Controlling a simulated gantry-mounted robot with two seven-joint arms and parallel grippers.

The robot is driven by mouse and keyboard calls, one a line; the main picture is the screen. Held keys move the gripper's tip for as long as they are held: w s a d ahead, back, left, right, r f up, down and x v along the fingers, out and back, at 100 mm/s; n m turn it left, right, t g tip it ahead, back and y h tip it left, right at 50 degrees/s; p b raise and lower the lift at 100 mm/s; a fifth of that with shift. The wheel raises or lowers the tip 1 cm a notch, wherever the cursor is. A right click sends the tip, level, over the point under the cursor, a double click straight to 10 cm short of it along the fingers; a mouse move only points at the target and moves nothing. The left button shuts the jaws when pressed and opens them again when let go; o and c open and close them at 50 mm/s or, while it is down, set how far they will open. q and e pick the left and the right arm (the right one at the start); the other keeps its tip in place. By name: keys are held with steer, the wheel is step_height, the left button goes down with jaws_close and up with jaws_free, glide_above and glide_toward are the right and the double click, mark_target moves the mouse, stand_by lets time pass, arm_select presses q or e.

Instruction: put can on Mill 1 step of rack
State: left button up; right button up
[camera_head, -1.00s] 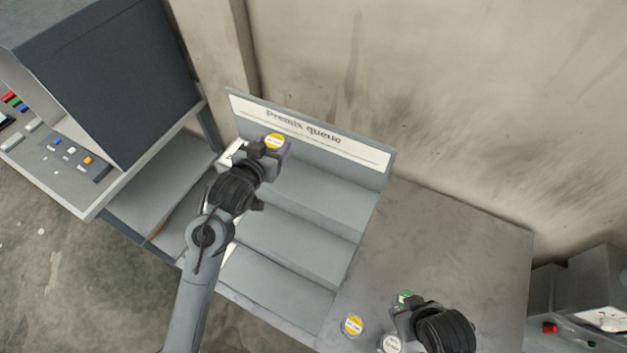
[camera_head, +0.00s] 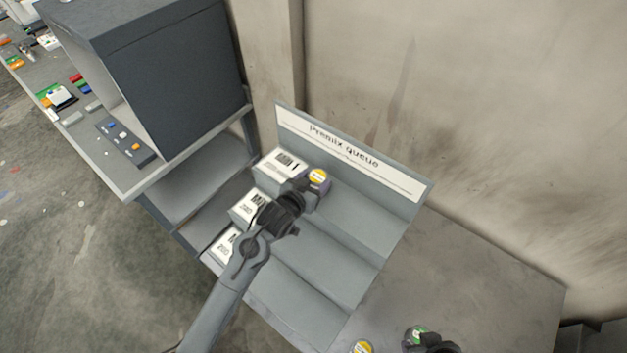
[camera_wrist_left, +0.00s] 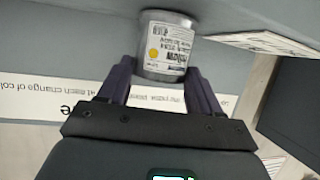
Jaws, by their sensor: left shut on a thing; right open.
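The can (camera_head: 318,176) has a yellow lid, and its white label with a yellow dot faces the left wrist view (camera_wrist_left: 168,46). My left gripper (camera_head: 308,187) is shut on it, one purple finger on each side. It is at the top step of the grey rack (camera_head: 368,213), just right of the top white card (camera_head: 283,165), which is partly legible and ends in "1". Whether the can touches the step cannot be told. My right gripper (camera_head: 428,346) is at the bottom edge, mostly cut off, open beside a green-lidded can (camera_head: 418,332).
The "Premix queue" back panel (camera_head: 350,152) rises behind the top step. Two lower cards (camera_head: 248,207) (camera_head: 226,243) mark the other steps, which look empty. Another yellow-lidded can (camera_head: 361,347) stands at the bottom edge. A dark cabinet (camera_head: 175,80) stands left; the wall is behind.

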arm_select(q)
steer(key=shift+f, duration=0.1)
steer(key=o, duration=1.2)
